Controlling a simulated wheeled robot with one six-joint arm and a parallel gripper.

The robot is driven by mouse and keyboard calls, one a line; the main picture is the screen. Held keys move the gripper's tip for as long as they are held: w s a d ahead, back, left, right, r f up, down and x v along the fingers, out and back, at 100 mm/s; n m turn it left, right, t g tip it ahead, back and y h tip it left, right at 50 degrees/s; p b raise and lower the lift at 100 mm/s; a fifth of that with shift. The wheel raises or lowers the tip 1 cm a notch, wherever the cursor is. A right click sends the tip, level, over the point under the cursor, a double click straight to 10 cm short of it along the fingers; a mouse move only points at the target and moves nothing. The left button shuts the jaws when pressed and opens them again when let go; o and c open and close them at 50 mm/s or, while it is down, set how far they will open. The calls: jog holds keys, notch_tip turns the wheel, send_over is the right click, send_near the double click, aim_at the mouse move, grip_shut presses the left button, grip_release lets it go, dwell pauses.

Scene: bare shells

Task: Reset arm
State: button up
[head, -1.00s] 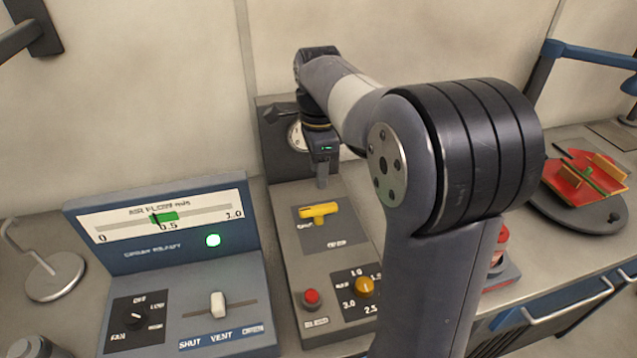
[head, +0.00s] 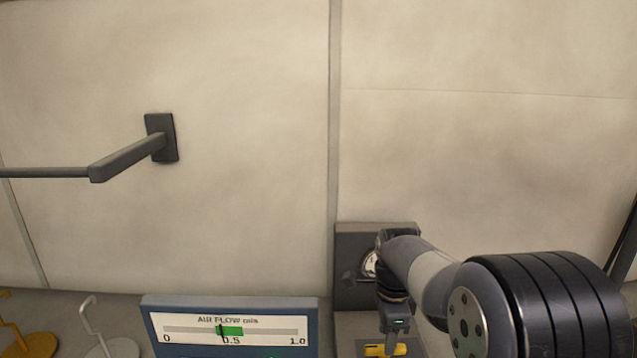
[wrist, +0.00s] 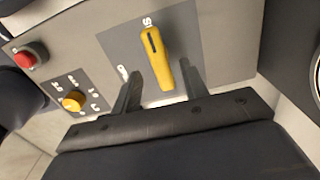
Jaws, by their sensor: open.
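My gripper (wrist: 160,90) is open in the wrist view, its two dark fingers apart. A yellow lever handle (wrist: 156,55) on a grey panel lies ahead of and between the fingertips, with no clear contact. In the head view my gripper (head: 402,345) points down at the bottom edge, close above the yellow handle (head: 386,350). My arm reaches in from the lower right and covers part of the grey unit (head: 350,240) and its dial (head: 369,263).
A blue air flow panel (head: 232,302) stands left of the grey unit. A dark wall bracket (head: 160,137) juts out at upper left. A red button (wrist: 30,56) and a yellow knob (wrist: 73,101) sit on the grey panel. The wall above is bare.

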notch_tip(320, 180, down, 3)
jog(key=shift+r, duration=0.1)
jog(key=shift+n, duration=0.3)
jog(key=shift+r, duration=0.1)
